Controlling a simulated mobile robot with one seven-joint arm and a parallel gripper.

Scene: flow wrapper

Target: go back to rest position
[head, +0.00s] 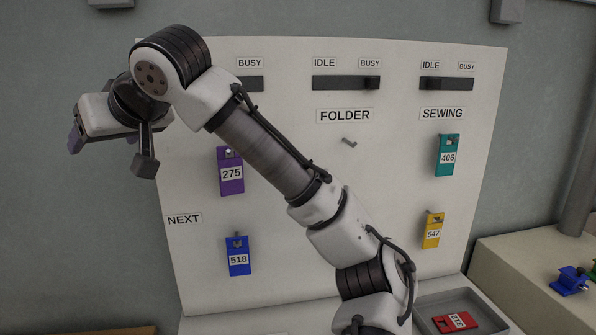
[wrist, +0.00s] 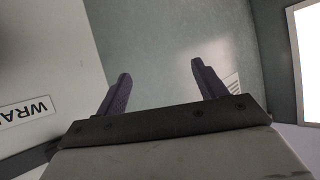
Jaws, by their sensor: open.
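My gripper (wrist: 158,85) is open and empty in the wrist view, its two purple fingers wide apart with only grey wall behind them. In the head view it shows at the upper left (head: 103,140), in front of and beside the left edge of the white board (head: 385,200). It is apart from the tags. My arm reaches up from the lower right, bends at the upper left and hides part of the board, including whatever label stands over the left column.
The board carries a purple tag 275 (head: 231,172), blue tag 518 (head: 238,258), teal tag 406 (head: 447,155) and yellow tag 547 (head: 433,232). The peg under FOLDER (head: 349,142) is bare. A red tag (head: 455,321) lies in a grey tray (head: 480,310). A blue part (head: 571,281) sits at the right.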

